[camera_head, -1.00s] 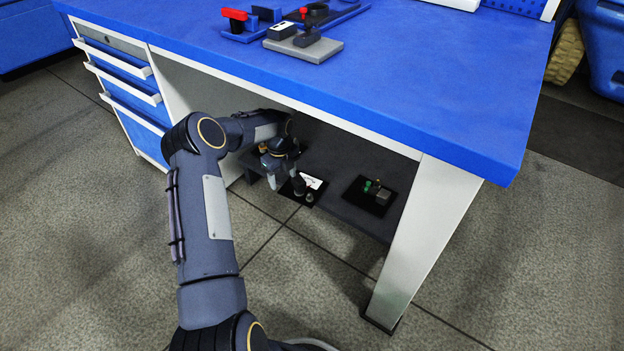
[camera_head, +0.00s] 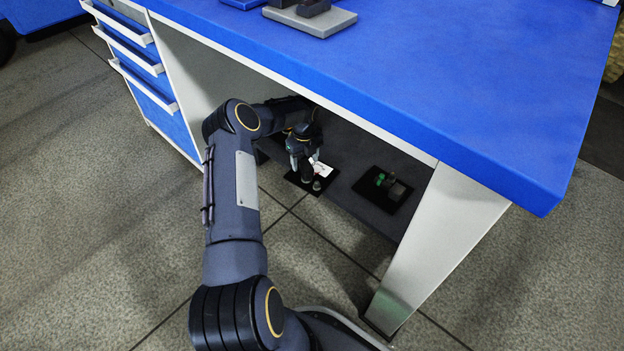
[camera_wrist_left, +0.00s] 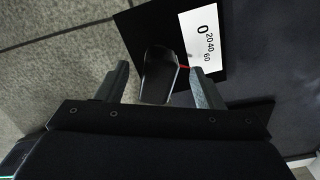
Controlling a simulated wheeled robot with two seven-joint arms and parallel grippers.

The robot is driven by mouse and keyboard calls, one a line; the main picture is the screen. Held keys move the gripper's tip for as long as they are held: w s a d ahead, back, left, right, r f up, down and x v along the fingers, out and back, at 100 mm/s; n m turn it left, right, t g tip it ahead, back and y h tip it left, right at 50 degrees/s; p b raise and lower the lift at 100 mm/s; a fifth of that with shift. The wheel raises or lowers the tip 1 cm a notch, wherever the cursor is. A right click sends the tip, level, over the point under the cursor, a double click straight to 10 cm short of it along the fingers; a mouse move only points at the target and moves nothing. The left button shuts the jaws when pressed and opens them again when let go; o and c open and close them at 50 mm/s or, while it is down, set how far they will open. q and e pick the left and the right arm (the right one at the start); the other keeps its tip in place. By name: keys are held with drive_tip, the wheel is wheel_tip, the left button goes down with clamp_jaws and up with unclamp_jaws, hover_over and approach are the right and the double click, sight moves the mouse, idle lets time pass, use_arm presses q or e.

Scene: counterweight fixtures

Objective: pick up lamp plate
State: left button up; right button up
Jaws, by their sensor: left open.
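A black plate (camera_head: 375,200) with small green lamps (camera_head: 381,179) and a grey block lies on the low dark shelf under the bench, at right in the head view. My left gripper (camera_head: 304,168) is open, apart from it to the left, over another black plate (camera_head: 294,181). That second plate has a white scale label (camera_head: 323,169), marked 0 20 40 60 in the left wrist view (camera_wrist_left: 199,37). There, a dark knob-like part (camera_wrist_left: 160,75) stands between the open fingers of my left gripper (camera_wrist_left: 160,84). I cannot tell whether they touch it. My right gripper is not in view.
The blue bench top (camera_head: 400,60) overhangs the shelf (camera_head: 345,187). A white bench leg (camera_head: 440,235) stands at right and a drawer unit (camera_head: 165,110) at left. A grey block fixture (camera_head: 312,20) sits on top. The floor in front is clear.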

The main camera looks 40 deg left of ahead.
use_arm(q)
drive_tip(key=shift+f, duration=0.9)
drive_tip(key=shift+r, duration=0.1)
clamp_jaws()
drive_tip(key=shift+w+r, duration=0.1)
idle(0.4)
